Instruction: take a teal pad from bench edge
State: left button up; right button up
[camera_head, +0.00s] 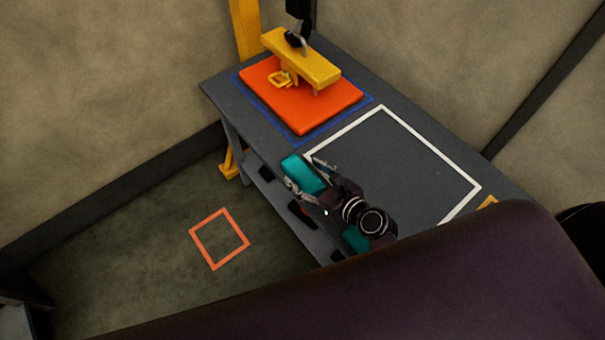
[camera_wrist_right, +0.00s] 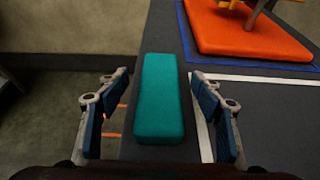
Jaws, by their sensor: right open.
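A teal pad (camera_head: 296,166) lies along the near left edge of the grey bench, and it also shows in the right wrist view (camera_wrist_right: 158,97). My right gripper (camera_head: 311,180) is at this pad. In the right wrist view, the open fingers (camera_wrist_right: 160,100) stand one on each side of the pad with a visible gap on both sides. A second teal piece (camera_head: 354,239) shows farther along the same edge, partly hidden by my right arm. My left gripper is not in view.
An orange slab (camera_head: 280,98) with a yellow fixture (camera_head: 310,66) above it sits inside a blue outline at the far end of the bench (camera_head: 395,165). A white outline (camera_head: 425,138) frames bare bench. An orange square (camera_head: 219,239) marks the floor.

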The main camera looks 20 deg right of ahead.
aim_at(294, 166)
jog(key=x, duration=0.2)
jog(key=shift+w+f, duration=0.15)
jog(key=shift+w, duration=0.1)
jog(key=shift+w+a+f, duration=0.1)
jog(key=shift+w, duration=0.05)
jog(key=shift+c, duration=0.8)
jog(key=c, duration=1)
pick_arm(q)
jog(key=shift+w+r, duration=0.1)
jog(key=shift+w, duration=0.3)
pick_arm(e)
jog(key=shift+c, duration=0.4)
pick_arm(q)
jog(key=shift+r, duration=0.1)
pick_arm(e)
jog(key=shift+r, duration=0.2)
